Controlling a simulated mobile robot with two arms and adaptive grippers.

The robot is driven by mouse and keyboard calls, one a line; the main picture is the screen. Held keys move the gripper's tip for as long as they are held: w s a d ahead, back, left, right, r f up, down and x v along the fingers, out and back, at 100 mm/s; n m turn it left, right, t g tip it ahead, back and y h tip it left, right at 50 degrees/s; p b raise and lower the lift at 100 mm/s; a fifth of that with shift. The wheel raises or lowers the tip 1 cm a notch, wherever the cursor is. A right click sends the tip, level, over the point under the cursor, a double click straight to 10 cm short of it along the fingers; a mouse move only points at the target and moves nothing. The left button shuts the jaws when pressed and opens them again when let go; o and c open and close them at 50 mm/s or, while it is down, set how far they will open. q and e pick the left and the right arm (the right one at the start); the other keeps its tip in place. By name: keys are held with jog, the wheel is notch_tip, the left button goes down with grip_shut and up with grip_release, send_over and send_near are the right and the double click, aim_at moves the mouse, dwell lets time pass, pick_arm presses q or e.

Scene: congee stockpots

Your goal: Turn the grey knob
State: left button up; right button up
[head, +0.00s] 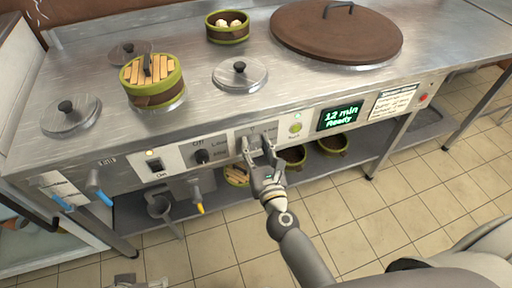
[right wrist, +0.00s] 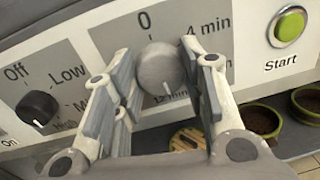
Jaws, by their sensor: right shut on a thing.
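The grey knob (right wrist: 160,70) sits on a grey dial plate (right wrist: 110,38) marked 0 at the top, 4 min at upper right and 12 min below. Its white mark points down, close to the 12 min label. My right gripper (head: 257,150) is at the front panel with its fingers on either side of the knob, shut on it; the gripper also shows in the right wrist view (right wrist: 163,85). The fingers hide part of the dial. A small grey part at the bottom left of the head view may be my left gripper, but its jaws cannot be made out.
Left of the dial is a black knob (right wrist: 37,107) marked Off and Low. Right of it are a green Start button (right wrist: 288,27) and a display (head: 340,116) reading 12 min Ready. Bowls (head: 332,144) stand on the shelf below. Lids and steamers stand on the counter.

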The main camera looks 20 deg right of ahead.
jog(key=shift+f+m, duration=0.15)
jog(key=shift+m, duration=0.45)
jog(key=o, duration=1)
jog(key=s, duration=1.2)
jog(key=shift+a, duration=0.2)
